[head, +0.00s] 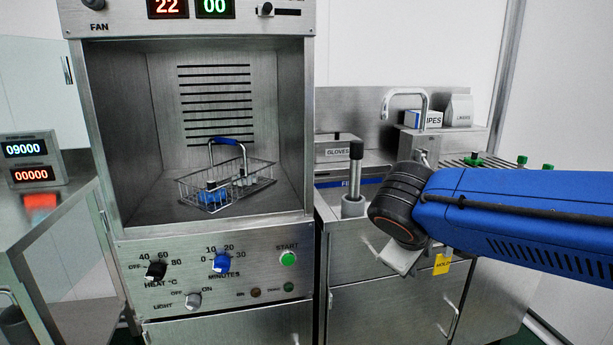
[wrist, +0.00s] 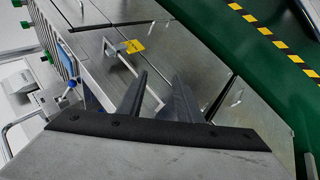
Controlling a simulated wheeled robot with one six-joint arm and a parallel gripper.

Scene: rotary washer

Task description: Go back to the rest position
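My blue arm reaches in from the right in the head view. My gripper (head: 402,258) is partly hidden behind its black wrist joint, in front of the steel cabinet. In the wrist view my gripper (wrist: 161,85) shows two dark fingers standing apart with nothing between them. The fingers point toward the cabinet front (wrist: 88,62), near a drawer handle with a yellow tag (wrist: 134,46); I cannot tell the exact distance.
On the left, a drying cabinet (head: 299,150) holds a wire basket (head: 262,172) with a blue handle. A display unit (head: 35,160) is far left. Green floor (wrist: 225,40) is clear.

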